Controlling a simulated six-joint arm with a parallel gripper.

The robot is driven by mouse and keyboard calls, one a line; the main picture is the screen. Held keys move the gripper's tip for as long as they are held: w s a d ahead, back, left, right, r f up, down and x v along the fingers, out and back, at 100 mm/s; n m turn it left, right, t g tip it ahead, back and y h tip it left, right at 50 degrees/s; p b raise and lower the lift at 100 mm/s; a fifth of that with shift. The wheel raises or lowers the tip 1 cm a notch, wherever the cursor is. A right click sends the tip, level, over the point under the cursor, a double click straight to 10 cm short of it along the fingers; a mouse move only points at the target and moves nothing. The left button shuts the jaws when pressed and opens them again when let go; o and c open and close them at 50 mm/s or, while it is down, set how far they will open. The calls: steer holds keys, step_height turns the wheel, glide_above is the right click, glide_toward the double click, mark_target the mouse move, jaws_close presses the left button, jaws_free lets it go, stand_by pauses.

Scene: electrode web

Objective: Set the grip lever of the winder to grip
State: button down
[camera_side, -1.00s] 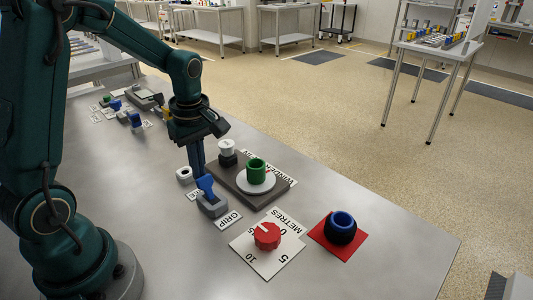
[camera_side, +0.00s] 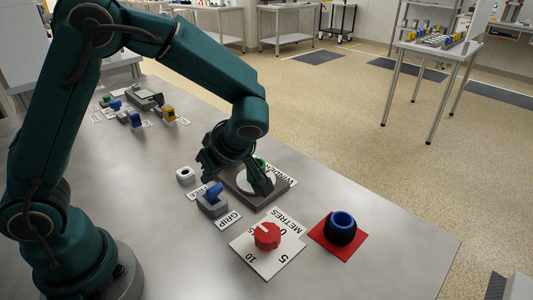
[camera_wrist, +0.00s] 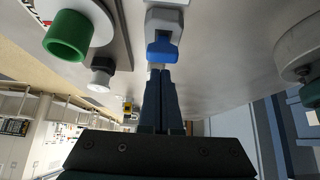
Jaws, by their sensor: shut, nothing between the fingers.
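The grip lever is a blue handle (camera_side: 215,191) on a small grey base (camera_side: 212,207), between the FREE card (camera_side: 195,194) and the GRIP card (camera_side: 228,219). In the side view the handle leans up and to the right. My gripper (camera_wrist: 165,73) is shut and empty in the wrist view, its fingertips right at the blue handle (camera_wrist: 162,48); I cannot tell whether they touch. In the side view my wrist hangs just behind the lever and hides the fingertips. The winder's green core (camera_wrist: 67,37) on its white disc is partly hidden by my wrist in the side view.
A red knob (camera_side: 267,236) on a METRES dial card stands in front. A black and blue round piece (camera_side: 341,228) sits on a red square to the right. A white ring-like part (camera_side: 185,175) lies behind the lever. The right front of the bench is clear.

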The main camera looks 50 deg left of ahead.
steer(key=shift+r, duration=0.15)
steer(key=shift+r, duration=0.6)
steer(key=shift+a+r, duration=0.15)
steer(key=shift+a, duration=0.15)
steer(key=a+r+v, duration=0.1)
steer(key=v, duration=0.8)
steer(key=shift+a+r, duration=0.25)
steer(key=shift+a, duration=0.05)
